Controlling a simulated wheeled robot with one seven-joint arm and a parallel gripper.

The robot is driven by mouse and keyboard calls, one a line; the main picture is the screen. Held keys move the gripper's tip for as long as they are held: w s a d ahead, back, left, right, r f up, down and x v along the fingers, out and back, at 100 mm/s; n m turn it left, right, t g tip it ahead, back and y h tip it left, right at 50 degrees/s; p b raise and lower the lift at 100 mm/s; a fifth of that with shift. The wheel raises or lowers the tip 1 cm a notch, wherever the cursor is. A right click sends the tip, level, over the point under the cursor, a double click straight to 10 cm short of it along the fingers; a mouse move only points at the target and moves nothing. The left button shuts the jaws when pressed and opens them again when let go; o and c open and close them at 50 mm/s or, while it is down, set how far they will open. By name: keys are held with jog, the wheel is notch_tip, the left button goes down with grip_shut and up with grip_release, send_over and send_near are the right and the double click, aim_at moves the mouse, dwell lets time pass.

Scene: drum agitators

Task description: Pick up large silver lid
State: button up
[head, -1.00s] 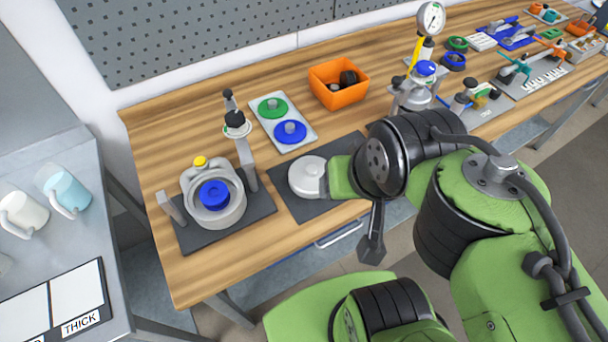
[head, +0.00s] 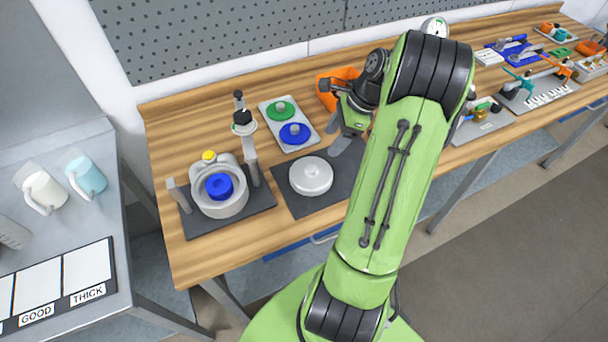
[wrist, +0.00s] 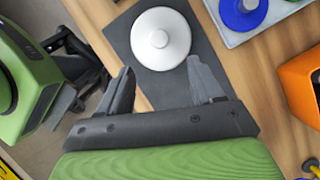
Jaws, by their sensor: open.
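The large silver lid (head: 311,176) is a round, pale metal disc with a small knob on top. It lies flat on a dark grey mat (head: 290,206) near the middle of the bench. In the wrist view the lid (wrist: 161,38) shows beyond the fingertips, and its whole outline is visible. My gripper (wrist: 158,80) is open and empty, with its two dark fingers spread apart. In the head view my gripper (head: 345,130) is to the right of the lid and apart from it, partly hidden by my arm.
A mixer with a blue hub (head: 219,186) stands left of the lid. A pale tray (head: 268,127) with green and blue knobbed discs lies behind. An orange bin (head: 326,96) is behind my gripper. Two mugs stand on the left-hand table. The bench front edge is clear.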

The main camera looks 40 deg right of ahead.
aim_at(311, 167)
jog(key=b+x, duration=0.2)
jog(key=x, duration=1)
jog(key=shift+r, duration=0.1)
grip_shut()
